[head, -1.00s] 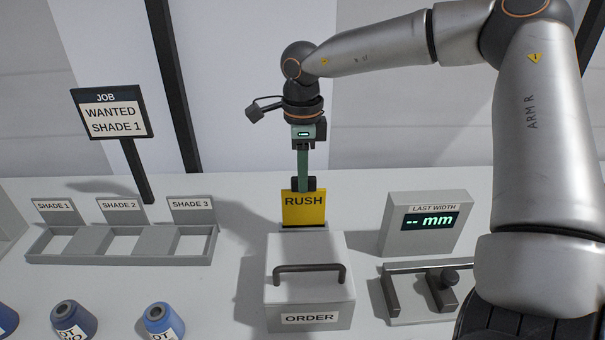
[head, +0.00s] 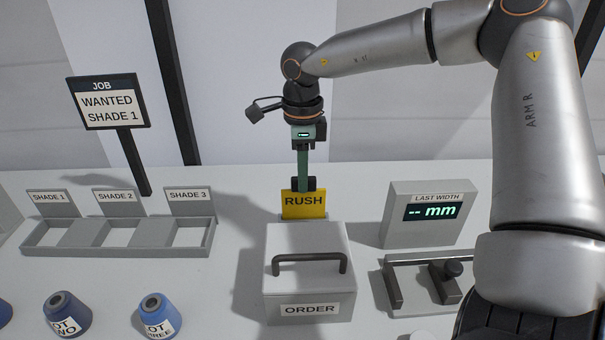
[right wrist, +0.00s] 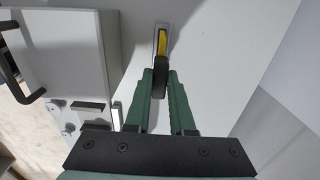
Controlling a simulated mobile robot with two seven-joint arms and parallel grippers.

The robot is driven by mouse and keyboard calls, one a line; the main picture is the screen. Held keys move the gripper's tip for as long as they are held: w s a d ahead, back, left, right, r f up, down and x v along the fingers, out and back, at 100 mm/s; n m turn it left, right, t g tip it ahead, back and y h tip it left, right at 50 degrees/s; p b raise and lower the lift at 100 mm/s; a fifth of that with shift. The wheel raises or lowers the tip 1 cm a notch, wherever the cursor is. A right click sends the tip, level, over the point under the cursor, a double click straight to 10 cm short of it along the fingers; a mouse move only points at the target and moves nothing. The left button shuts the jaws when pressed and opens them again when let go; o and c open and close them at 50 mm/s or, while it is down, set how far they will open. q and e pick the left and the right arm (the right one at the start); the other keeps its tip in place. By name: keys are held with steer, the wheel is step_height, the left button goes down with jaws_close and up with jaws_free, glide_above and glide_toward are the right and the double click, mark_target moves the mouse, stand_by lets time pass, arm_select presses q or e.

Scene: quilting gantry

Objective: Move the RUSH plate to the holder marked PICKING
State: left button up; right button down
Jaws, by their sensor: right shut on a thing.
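The yellow RUSH plate (head: 304,206) stands upright just behind the grey ORDER box in the head view. My right gripper (head: 304,184) is above it, shut on a dark grip at the plate's top edge. In the right wrist view, the green fingers (right wrist: 161,85) close around this dark grip. The plate's yellow edge (right wrist: 162,43) shows beyond it within a narrow pale holder (right wrist: 155,35). The plate's lower end is hidden in the head view. No PICKING marking is readable. My left gripper is not in view.
The ORDER box (head: 309,241) with a dark handle stands right in front of the plate. A LAST WIDTH display (head: 398,228) is to the right. A shade rack (head: 120,250), JOB sign (head: 110,101) and blue cones (head: 69,318) are on the left.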

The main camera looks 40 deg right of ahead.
steer(key=shift+f+b, duration=0.55)
steer(key=shift+f, duration=0.2)
steer(key=c, duration=0.7)
jaws_free()
step_height(320, 180, up, 13)
steer(key=shift+f+p, duration=0.15)
steer(key=shift+p, duration=0.2)
steer(key=shift+f, duration=0.1)
